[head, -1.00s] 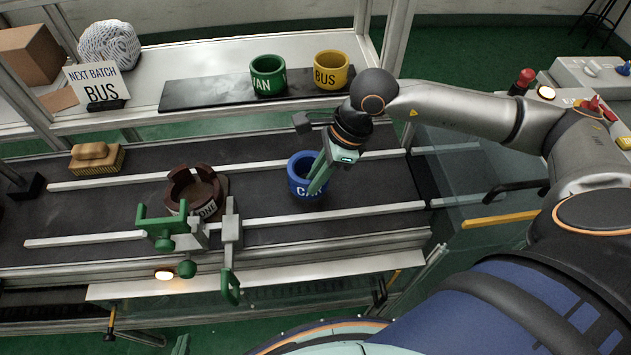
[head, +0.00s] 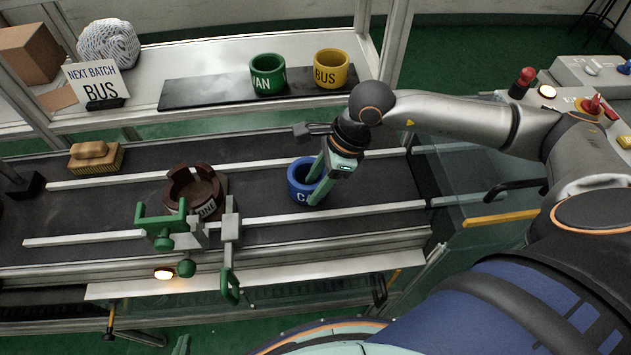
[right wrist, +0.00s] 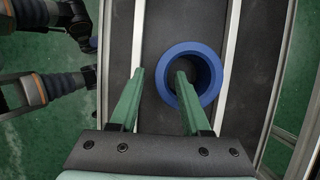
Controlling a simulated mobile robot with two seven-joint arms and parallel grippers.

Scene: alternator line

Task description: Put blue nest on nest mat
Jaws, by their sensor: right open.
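The blue nest (head: 296,186), a round open cup with white letters partly hidden, stands upright on the dark conveyor belt. My right gripper (head: 316,190) is open over its right side in the head view. In the right wrist view, one finger overlaps the opening of the blue nest (right wrist: 215,75) and the other is outside its rim, so the wall lies between the fingers (right wrist: 160,75). I cannot tell whether they touch it. The nest mat (head: 210,93) is a long black strip on the back shelf, its left part bare. My left gripper is not visible.
A green VAN nest (head: 267,72) and a yellow BUS nest (head: 331,69) stand on the mat's right part. A BUS sign (head: 98,82) is left of it. Rails (head: 330,210) edge the belt.

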